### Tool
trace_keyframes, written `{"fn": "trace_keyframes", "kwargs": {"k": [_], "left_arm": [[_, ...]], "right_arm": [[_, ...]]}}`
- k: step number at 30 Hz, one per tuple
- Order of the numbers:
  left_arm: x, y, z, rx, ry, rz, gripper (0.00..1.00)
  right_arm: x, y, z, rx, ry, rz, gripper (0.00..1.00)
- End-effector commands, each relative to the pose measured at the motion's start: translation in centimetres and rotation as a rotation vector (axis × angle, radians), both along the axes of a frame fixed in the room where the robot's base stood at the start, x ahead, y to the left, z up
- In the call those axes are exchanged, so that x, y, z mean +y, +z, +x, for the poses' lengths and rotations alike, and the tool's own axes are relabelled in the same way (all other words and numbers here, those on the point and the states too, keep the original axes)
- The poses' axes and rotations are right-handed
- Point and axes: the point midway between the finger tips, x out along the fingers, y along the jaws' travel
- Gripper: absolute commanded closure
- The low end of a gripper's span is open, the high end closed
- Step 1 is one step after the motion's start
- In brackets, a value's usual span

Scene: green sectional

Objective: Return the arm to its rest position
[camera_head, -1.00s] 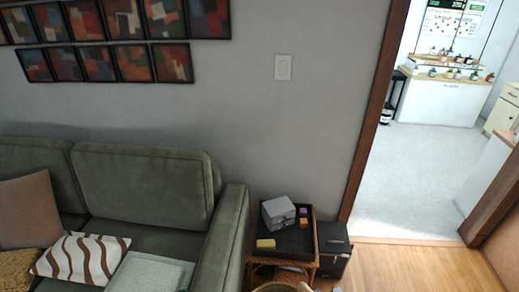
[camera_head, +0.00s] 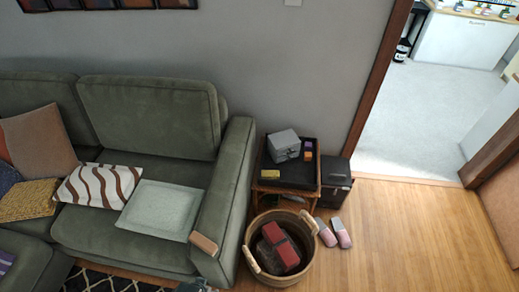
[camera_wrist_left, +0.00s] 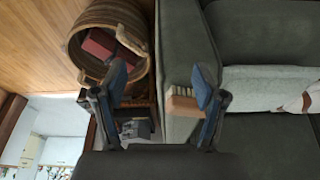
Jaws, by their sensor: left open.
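My left gripper (camera_wrist_left: 160,82) shows in the left wrist view with its two blue-padded fingers spread wide and nothing held between them. A small part of what looks like my left gripper (camera_head: 194,286) shows at the bottom edge of the head view. A tan brush-like block (camera_head: 204,244) lies on the front of the green sofa's armrest (camera_head: 226,190). In the left wrist view this block (camera_wrist_left: 181,104) appears just beside the right finger, apart from any grip. My right gripper is in neither view.
A round wicker basket (camera_head: 250,232) with a red-and-grey item (camera_head: 280,250) stands on the floor beside the sofa. Behind it is a side table with a black tray (camera_head: 294,175). Slippers (camera_head: 334,232) lie right of the basket. Wooden floor at right is clear.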

Motion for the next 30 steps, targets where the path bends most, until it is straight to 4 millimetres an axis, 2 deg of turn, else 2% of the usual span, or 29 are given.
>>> {"fn": "trace_keyframes", "kwargs": {"k": [8, 11, 15, 19, 21, 24, 27, 30], "left_arm": [[-0.2, -9.4, -0.2, 0.044, -0.01, 0.002, 0.29], [-0.1, -14.1, -1.1, 0.063, -0.014, 0.003, 0.29], [0.3, -22.3, -4.5, 0.103, -0.021, 0.007, 0.29], [0.9, -28.4, -8.9, 0.133, -0.029, 0.01, 0.29], [1.3, -30.6, -11.1, 0.145, -0.033, 0.011, 0.29], [1.7, -32.5, -13.6, 0.158, -0.035, 0.013, 0.29], [2.0, -33.4, -14.9, 0.163, -0.037, 0.015, 0.29], [2.0, -33.6, -15.2, 0.164, -0.037, 0.015, 0.29]], "right_arm": [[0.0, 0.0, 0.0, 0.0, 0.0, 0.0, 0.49], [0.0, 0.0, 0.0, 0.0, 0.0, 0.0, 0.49], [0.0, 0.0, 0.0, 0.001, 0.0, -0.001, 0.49], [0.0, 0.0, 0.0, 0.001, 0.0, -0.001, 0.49], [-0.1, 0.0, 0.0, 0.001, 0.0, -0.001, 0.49], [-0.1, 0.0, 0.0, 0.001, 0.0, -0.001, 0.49], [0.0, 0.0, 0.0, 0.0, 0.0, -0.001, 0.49], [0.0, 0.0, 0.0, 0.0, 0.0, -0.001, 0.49]]}}
